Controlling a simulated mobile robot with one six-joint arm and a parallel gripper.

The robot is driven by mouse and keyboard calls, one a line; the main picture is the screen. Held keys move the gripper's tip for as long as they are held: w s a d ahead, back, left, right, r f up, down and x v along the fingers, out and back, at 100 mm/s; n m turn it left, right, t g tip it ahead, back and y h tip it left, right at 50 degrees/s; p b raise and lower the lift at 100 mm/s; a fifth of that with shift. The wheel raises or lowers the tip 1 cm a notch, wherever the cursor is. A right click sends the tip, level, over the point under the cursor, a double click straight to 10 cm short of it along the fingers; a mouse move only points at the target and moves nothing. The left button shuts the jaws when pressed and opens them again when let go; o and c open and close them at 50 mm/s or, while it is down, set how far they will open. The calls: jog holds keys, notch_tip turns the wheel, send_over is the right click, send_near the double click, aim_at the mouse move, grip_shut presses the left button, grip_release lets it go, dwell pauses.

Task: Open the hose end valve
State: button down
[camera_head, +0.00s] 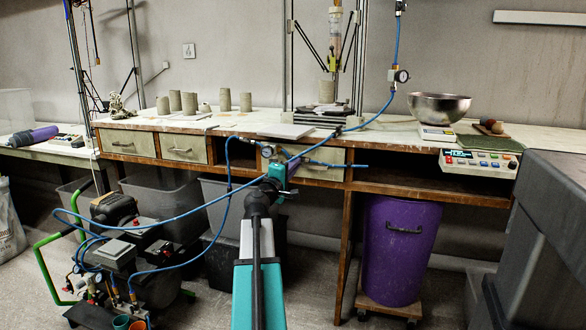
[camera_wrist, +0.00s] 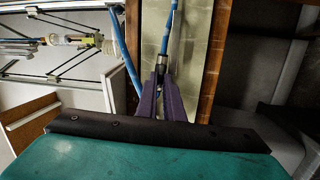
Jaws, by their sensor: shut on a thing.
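My gripper (camera_head: 291,167) reaches forward to the front of the workbench, level with its drawers. In the wrist view, the purple fingers of my gripper (camera_wrist: 162,84) are shut on a small dark and silver fitting, which I take for the hose end valve (camera_wrist: 163,66). A blue hose (camera_wrist: 172,28) runs away from the fitting. In the head view, a blue hose end (camera_head: 350,165) sticks out to the right of the gripper. The fingers cover part of the valve, and I cannot make out its handle position.
The workbench (camera_head: 235,121) carries clay cylinders, a delta printer and a steel bowl (camera_head: 438,106). A compressor (camera_head: 120,250) with blue hoses stands at left. A purple bin (camera_head: 398,255) is under the bench at right.

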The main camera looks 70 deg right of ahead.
jog(key=shift+s, duration=0.25)
jog(key=c, duration=1.9)
grip_release()
jog(key=shift+w, duration=0.1)
jog(key=shift+a, duration=0.1)
jog(key=w+a+f+b, duration=0.1)
jog(key=a+f, duration=0.1)
jog(key=a, duration=1.1)
jog(key=shift+b, duration=0.4)
jog(key=shift+a, duration=0.15)
